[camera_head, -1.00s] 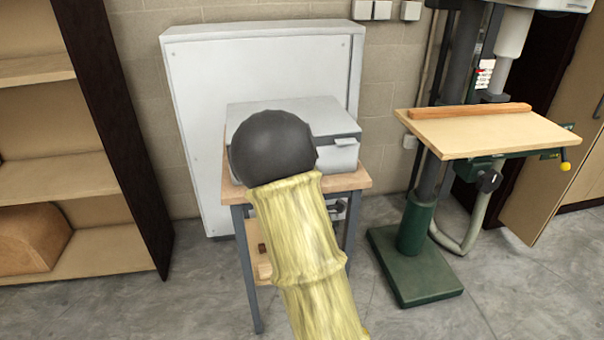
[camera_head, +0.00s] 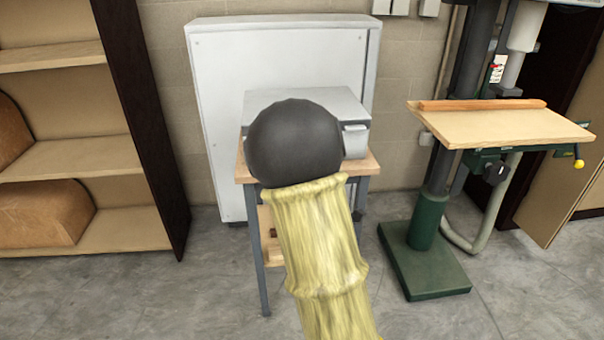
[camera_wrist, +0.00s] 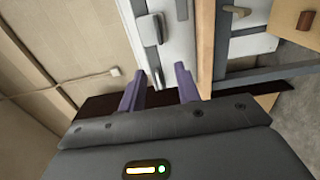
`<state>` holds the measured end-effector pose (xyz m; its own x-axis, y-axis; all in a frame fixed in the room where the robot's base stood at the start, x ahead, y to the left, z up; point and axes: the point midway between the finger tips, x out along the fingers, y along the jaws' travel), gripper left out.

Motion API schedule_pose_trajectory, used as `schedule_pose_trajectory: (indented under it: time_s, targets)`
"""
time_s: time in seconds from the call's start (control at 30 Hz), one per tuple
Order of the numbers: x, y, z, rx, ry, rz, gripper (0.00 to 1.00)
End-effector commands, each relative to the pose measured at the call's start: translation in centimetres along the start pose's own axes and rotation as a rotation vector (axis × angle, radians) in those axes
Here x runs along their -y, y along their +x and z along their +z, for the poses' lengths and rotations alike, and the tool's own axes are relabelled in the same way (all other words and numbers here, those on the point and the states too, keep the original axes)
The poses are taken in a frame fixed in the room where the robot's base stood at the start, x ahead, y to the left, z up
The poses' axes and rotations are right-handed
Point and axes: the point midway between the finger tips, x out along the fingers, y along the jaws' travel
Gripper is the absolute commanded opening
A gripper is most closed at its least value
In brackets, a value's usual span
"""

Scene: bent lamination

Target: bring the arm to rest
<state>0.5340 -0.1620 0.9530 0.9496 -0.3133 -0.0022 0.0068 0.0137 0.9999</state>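My arm, in a yellow sleeve with a dark grey rounded end, reaches up the middle of the head view. It hides my gripper there. In the wrist view my gripper (camera_wrist: 160,82) has two purple fingers standing apart, with nothing between them. Beyond the fingers is a light grey box with a handle (camera_wrist: 150,28). In the head view the grey box (camera_head: 310,98) sits on a small wood-topped table (camera_head: 362,163), and my arm covers much of its front.
A white cabinet (camera_head: 280,60) stands against the wall behind the table. A shelf unit (camera_head: 75,160) with brown curved pieces (camera_head: 45,213) is at left. A green drill press (camera_head: 425,222) with a wooden board (camera_head: 515,128) is at right. Grey floor (camera_head: 215,290) shows between them.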

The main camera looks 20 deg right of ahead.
Motion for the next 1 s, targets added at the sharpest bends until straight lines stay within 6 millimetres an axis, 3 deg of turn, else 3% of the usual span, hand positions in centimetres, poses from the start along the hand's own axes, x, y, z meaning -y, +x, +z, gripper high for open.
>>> schedule_pose_trajectory:
  time_s: [0.27, 0.53, 0.77, 1.0]
  targets:
    - [0.3, -0.1, -0.2, -0.001, 0.032, -0.024, 0.33]
    - [3.8, -1.6, -2.0, 0.04, 0.353, -0.281, 0.33]
    - [7.2, -5.4, -4.7, 0.145, 0.675, -0.58, 0.33]
    - [9.5, -11.3, -7.5, 0.332, 0.927, -0.872, 0.33]
